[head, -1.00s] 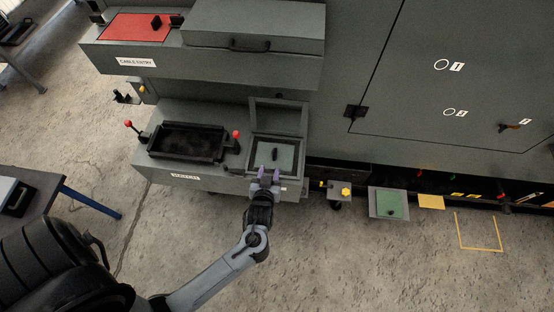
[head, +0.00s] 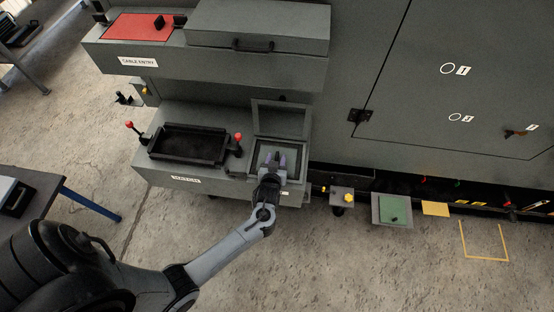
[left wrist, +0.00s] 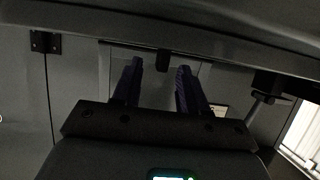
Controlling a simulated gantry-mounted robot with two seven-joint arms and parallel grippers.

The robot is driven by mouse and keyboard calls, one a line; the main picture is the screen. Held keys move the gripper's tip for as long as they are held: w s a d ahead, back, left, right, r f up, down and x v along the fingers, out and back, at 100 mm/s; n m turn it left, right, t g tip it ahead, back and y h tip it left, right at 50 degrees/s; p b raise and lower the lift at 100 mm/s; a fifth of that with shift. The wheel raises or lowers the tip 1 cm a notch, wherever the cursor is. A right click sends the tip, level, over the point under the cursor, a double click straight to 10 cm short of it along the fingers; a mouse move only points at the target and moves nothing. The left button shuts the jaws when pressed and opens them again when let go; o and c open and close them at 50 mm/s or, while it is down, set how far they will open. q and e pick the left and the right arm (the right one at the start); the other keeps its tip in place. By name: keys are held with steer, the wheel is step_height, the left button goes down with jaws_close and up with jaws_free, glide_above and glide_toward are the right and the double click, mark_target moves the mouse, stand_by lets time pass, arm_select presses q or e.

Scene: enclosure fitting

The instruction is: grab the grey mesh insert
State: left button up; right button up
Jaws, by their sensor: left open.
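A pale grey panel, which looks like the grey mesh insert (head: 293,157), lies in a square framed recess on the lower ledge of the machine; its mesh is too small to make out. My left gripper (head: 276,158) is over this panel, with its two purple fingers open. In the left wrist view the open fingers (left wrist: 157,75) point towards a flat grey panel (left wrist: 150,79), with a small black grip (left wrist: 163,62) showing between and beyond their tips. I see nothing held, and cannot tell whether the fingers touch anything. My right gripper is out of view.
A raised lid (head: 280,118) stands behind the recess. A black-framed tray (head: 188,160) with red-knobbed levers is to its left. A shelf (head: 258,65) overhangs above. A green plate (head: 393,209) and a yellow knob (head: 349,197) are to the right.

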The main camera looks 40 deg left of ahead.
arm_select(q)
steer(key=shift+w+a+f, duration=0.25)
steer(key=shift+w+a, duration=0.05)
steer(key=shift+w, duration=0.15)
steer(key=shift+c, duration=0.4)
jaws_close()
